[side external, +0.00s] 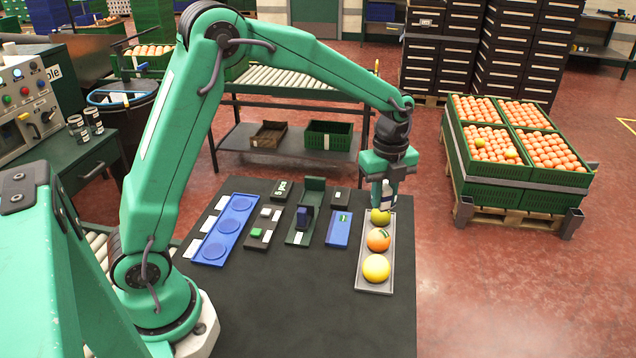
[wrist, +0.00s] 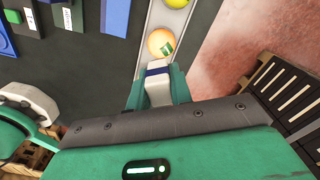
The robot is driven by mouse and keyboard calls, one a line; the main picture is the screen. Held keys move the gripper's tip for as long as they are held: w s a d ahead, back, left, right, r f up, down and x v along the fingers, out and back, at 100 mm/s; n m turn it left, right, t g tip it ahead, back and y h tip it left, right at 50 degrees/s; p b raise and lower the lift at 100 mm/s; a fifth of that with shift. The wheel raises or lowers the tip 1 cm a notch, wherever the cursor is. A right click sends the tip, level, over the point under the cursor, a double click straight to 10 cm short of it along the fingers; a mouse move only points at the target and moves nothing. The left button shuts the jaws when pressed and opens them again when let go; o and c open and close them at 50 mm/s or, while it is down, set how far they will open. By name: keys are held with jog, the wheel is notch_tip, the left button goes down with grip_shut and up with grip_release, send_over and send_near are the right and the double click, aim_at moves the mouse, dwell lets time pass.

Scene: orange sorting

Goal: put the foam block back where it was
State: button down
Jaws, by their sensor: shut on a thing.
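My gripper (side external: 386,196) is over the far end of a narrow grey tray (side external: 362,273) at the right of the dark table. It is shut on a small white piece with a dark blue band (wrist: 158,80), which shows between the green fingers in the wrist view. I cannot tell whether this piece is the foam block. A yellow-green fruit (side external: 380,217) lies just below the gripper. An orange fruit with a green sticker (side external: 378,240) and a yellow fruit (side external: 376,268) lie nearer in the tray.
The front of the table is clear.

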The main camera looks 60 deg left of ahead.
send_over(332, 263)
notch_tip(332, 263, down, 5)
jog(key=shift+f, duration=0.2)
jog(key=shift+f, duration=0.2)
jog(key=shift+f, duration=2.65)
jog(key=shift+f, duration=0.65)
jog(key=c, duration=0.8)
grip_release()
jog(key=shift+o, duration=0.2)
jog(key=shift+r, duration=0.1)
